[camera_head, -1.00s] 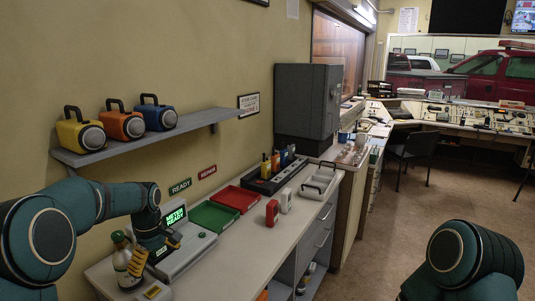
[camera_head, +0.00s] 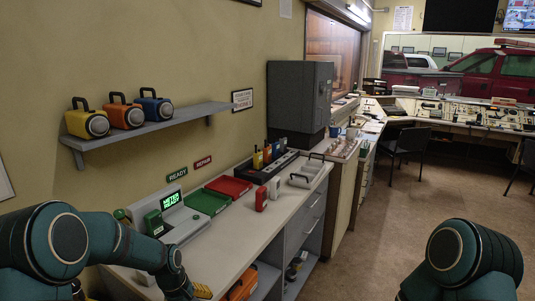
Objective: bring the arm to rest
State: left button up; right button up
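My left arm comes in from the left and bends down over the front of the counter (camera_head: 228,240). My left gripper (camera_head: 202,291) is at the bottom edge of the picture, mostly cut off; tan finger parts show, but not whether they are open or shut. My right arm (camera_head: 455,255) shows only as a rounded joint at the lower right; its gripper is out of view. The meter (camera_head: 172,204) stands on the counter behind my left arm, its green screen lit with "METER READY". A small green device (camera_head: 154,223) stands upright at the meter's left side.
A green tray (camera_head: 207,202), a red tray (camera_head: 229,187) and red and white handheld units (camera_head: 261,198) stand farther along the counter. Several lantern-like boxes (camera_head: 122,112) sit on the wall shelf (camera_head: 165,127).

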pick_arm(q)
jog(key=s+d+f+m, duration=0.2)
jog(key=s+d+f, duration=0.2)
jog(key=s, duration=0.3)
jog(key=s+d+f+m+t+h, duration=0.1)
jog(key=s+d+f+m, duration=0.1)
jog(key=s, duration=0.5)
jog(key=s+d+f+m+h, duration=0.1)
jog(key=s+d+f+m, duration=0.1)
jog(key=s+d+f, duration=0.3)
jog(key=shift+s+d+f, duration=0.3)
jog(key=shift+s+f, duration=0.15)
jog(key=shift+s, duration=0.7)
